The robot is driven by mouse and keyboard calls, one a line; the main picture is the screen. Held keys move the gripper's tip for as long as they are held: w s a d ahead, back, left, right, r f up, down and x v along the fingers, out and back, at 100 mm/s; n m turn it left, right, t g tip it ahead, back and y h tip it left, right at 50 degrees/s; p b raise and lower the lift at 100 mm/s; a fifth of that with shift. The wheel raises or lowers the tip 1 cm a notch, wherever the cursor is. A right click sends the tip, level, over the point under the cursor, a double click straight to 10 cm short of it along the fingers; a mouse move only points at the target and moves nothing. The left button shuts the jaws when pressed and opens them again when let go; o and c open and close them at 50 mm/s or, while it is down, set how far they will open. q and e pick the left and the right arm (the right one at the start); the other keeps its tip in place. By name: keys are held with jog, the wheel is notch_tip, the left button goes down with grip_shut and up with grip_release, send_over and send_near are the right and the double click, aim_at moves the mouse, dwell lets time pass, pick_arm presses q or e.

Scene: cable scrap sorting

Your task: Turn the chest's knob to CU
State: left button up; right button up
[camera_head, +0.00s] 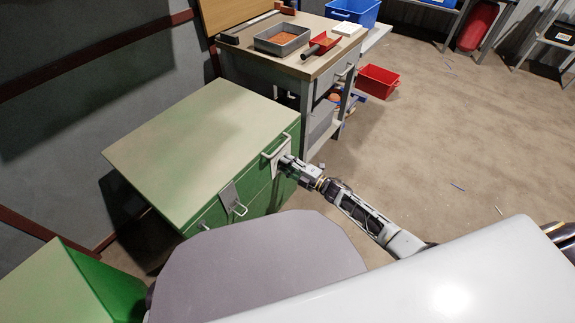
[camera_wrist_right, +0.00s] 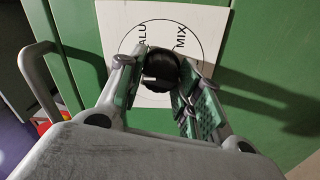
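The green chest (camera_head: 205,150) stands left of centre in the head view, with a pale top. In the right wrist view its black round knob (camera_wrist_right: 161,66) sits on a white dial plate (camera_wrist_right: 112,22) fixed to the green front (camera_wrist_right: 268,60). The words ALU and MIX show on the dial; CU is not visible, and the fingers hide part of the plate. My right gripper (camera_head: 287,160), also in the wrist view (camera_wrist_right: 160,80), has one finger on each side of the knob, with no clear gap. My left gripper is not in view.
A grey bar handle (camera_wrist_right: 38,80) stands out left of the dial. Another handle (camera_head: 239,209) is on the chest's front. A workbench (camera_head: 315,65) behind holds a metal tray (camera_head: 283,51) and a red scoop (camera_head: 322,42). A red bin (camera_head: 378,82) is on the floor. The floor at right is mostly clear.

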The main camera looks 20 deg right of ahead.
jog(key=o, duration=0.3)
jog(key=shift+s+d, duration=0.1)
jog(key=v, duration=1.1)
jog(key=shift+s+d, duration=0.25)
jog(key=shift+s, duration=0.05)
dwell(0.4)
jog(key=shift+w, duration=0.1)
dwell(0.4)
